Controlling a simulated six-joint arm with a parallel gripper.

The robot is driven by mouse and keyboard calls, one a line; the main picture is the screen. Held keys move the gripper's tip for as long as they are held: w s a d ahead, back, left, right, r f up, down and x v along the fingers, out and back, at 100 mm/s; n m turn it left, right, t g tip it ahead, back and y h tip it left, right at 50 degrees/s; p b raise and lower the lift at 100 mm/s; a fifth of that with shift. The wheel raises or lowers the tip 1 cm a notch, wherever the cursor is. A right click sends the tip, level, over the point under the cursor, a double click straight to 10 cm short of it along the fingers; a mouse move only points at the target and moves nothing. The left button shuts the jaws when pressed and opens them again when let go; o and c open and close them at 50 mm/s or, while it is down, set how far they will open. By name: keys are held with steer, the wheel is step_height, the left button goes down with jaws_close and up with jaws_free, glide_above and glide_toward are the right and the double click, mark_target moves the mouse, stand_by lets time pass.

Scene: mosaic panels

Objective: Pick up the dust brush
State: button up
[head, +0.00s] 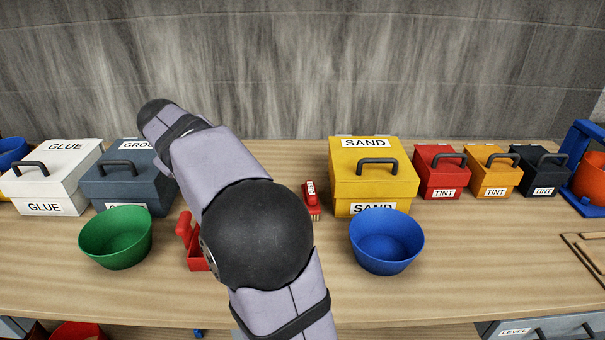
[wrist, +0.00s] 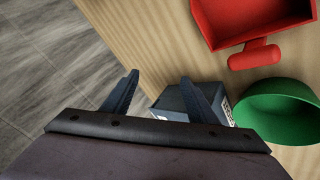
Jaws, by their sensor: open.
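The dust brush (head: 311,199) is a small red block with a white label and pale bristles. It lies on the wooden bench in the head view, just left of the yellow SAND box and right of my arm. It does not show in the wrist view. My gripper (wrist: 158,88) is open and empty in the wrist view, its two dark fingers apart. It is hidden behind my arm in the head view. The fingers point toward the bench near the grey box (wrist: 172,103) and the green bowl (wrist: 285,110), apart from the brush.
A red dustpan (head: 196,259) lies left of the brush, partly behind my arm; it also shows in the wrist view (wrist: 245,15). A blue bowl (head: 387,250) stands in front of the SAND box (head: 345,188). Small TINT boxes (head: 440,180) stand right. A wall closes the back.

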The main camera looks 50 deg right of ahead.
steer(key=s+d+f+m+g+y+p, duration=0.1)
steer(key=s+d+m+g+y+p, duration=0.2)
steer(key=s+d+m+p, duration=0.95)
steer(key=shift+s+d+f+n+p, duration=0.25)
steer(key=shift+d+f+n+p, duration=0.35)
steer(key=shift+d+f, duration=1.15)
steer(key=shift+s+d+f+n+p, duration=0.3)
steer(key=shift+d+f+n+p, duration=0.3)
steer(key=shift+d+f, duration=1.15)
steer(key=shift+s+d+f+n+p, duration=0.25)
steer(key=shift+d+f+n+p, duration=0.6)
steer(key=shift+f, duration=1.5)
steer(key=shift+d+m, duration=0.25)
steer(key=shift+m, duration=0.05)
steer(key=c, duration=1.2)
